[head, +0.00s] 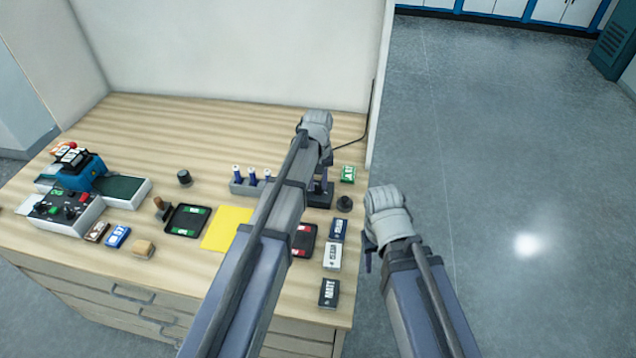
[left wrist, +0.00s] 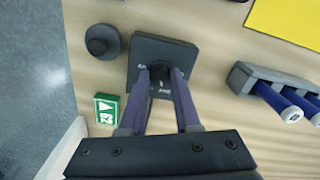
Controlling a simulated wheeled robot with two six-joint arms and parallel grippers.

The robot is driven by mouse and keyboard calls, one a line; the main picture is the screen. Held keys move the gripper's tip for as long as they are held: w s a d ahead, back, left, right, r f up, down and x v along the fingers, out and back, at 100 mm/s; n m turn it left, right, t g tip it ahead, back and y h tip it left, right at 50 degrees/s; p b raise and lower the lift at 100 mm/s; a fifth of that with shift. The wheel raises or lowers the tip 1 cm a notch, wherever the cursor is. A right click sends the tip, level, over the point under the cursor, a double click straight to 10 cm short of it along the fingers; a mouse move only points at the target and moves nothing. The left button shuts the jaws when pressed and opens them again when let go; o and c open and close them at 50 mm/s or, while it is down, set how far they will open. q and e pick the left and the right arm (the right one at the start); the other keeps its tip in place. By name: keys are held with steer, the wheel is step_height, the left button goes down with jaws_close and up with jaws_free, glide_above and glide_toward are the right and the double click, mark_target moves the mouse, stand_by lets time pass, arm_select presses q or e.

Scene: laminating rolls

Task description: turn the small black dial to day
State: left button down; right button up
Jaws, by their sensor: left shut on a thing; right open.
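The small black dial sits on a dark square plate (left wrist: 172,52), and its knob (left wrist: 158,76) lies between my left gripper's fingertips in the left wrist view. My left gripper (left wrist: 160,74) is shut on the knob, with a finger on each side. White lettering on the plate is too small and too covered to read, so I cannot tell where the dial points. In the head view the plate (head: 318,198) shows partly under my left gripper (head: 324,178). My right gripper (head: 368,256) is open and empty, beyond the table's right edge.
A round black knob (left wrist: 102,41) and a green box (left wrist: 106,108) are beside the plate. A grey rack (head: 244,188) with blue-handled tools stands left of it. A yellow sheet (head: 226,228), trays, small boxes and a blue machine (head: 84,172) occupy the table. The back of the table is clear.

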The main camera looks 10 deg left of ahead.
mark_target(318, 187)
arm_select(q)
steer(key=c, duration=0.6)
jaws_free()
step_height(318, 187, up, 8)
steer(key=p, duration=0.8)
steer(key=shift+f, duration=0.1)
steer(key=shift+s, duration=0.1)
